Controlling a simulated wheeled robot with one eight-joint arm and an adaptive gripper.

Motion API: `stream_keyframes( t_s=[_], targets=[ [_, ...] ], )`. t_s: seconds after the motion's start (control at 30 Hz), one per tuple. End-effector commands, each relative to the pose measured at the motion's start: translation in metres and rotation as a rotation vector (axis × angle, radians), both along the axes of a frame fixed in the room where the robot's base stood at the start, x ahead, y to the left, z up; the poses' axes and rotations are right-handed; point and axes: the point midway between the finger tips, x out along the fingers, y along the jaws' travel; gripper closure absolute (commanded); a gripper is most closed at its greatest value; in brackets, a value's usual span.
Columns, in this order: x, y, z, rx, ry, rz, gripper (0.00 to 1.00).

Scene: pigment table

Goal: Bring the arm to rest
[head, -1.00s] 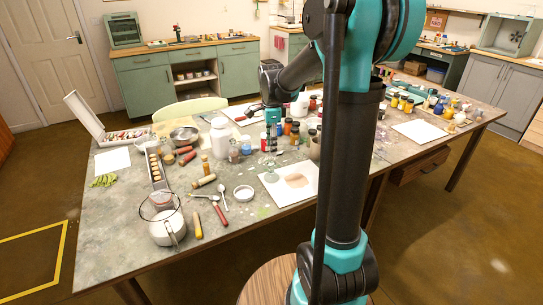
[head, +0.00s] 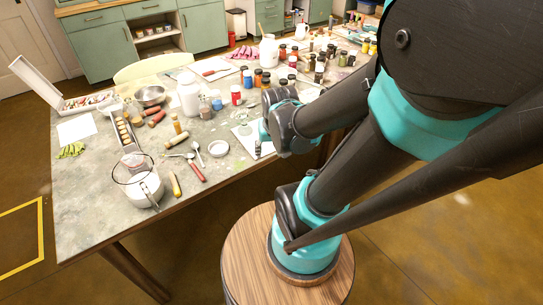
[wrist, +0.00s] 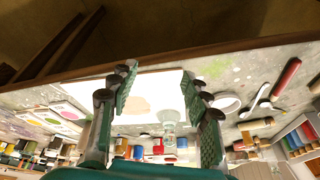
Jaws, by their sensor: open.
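My arm is folded in front of my body, and its wrist end hangs over the near edge of the pigment table (head: 105,190). My gripper (head: 258,147) shows only in small part in the head view, beside a white sheet (head: 243,137). In the wrist view my gripper (wrist: 160,90) is open, with two green-padded fingers apart and nothing between them that it grips. Whether the fingers touch the table I cannot tell.
A white mug-like pot (head: 142,190), spoons (head: 197,155) and a red-handled tool (head: 196,171) lie to the left. A white bottle (head: 188,95) and several pigment jars (head: 257,78) stand behind the wrist. The floor right of my base is clear.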

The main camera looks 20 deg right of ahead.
Motion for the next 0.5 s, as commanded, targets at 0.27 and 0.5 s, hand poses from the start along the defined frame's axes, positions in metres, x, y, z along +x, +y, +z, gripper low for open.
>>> stream_keyframes(
  t_s=[0.27, 0.5],
  targets=[
    [-0.0176, -0.0019, -0.0116, -0.048, -0.031, 0.123, 0.52],
    [-0.0172, -0.0018, -0.0113, -0.047, -0.03, 0.121, 0.52]
  ],
)
